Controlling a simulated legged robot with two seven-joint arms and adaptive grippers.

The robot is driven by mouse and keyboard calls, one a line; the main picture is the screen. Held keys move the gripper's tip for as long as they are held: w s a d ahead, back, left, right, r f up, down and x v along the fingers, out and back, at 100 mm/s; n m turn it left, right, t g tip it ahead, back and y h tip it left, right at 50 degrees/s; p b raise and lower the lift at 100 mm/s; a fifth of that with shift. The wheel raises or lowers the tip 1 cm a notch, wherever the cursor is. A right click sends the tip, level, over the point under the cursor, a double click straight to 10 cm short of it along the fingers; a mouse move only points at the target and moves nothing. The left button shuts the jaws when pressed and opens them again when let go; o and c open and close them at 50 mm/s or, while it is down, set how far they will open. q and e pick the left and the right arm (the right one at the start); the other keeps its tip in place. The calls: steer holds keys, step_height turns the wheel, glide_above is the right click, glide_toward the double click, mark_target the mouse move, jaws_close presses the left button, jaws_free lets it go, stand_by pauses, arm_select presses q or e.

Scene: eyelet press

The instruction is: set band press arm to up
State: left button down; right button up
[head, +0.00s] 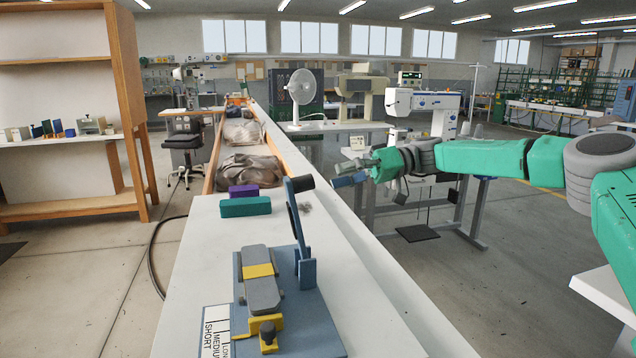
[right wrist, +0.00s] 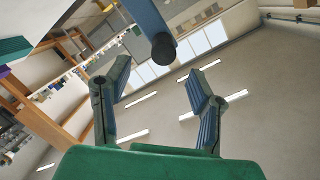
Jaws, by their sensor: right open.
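The band press (head: 308,316) stands on the white bench, a blue-grey base with a grey press body (head: 262,290) and a yellow band across it. Its arm (head: 298,222) is a blue lever with a dark round knob (head: 302,184); it stands nearly upright, tilted slightly left. In the right wrist view the lever (right wrist: 149,20) comes in from the top, with its knob (right wrist: 163,47) beyond and between the finger tips. My right gripper (head: 354,174) is to the right of the knob, open and apart from it. It also shows open in the right wrist view (right wrist: 158,85). My left gripper is not in view.
A green block (head: 245,207) and a purple block (head: 243,191) lie on the bench (head: 195,270) behind the press. A size card (head: 216,330) lies left of the press. A wooden shelf (head: 132,90) stands at the left. The bench front right is clear.

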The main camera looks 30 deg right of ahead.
steer(key=v, duration=0.5)
steer(key=shift+d+f, duration=0.2)
steer(key=shift+d, duration=0.05)
steer(key=shift+a+r, duration=0.1)
steer(key=shift+a, duration=0.15)
steer(key=shift+d, duration=0.15)
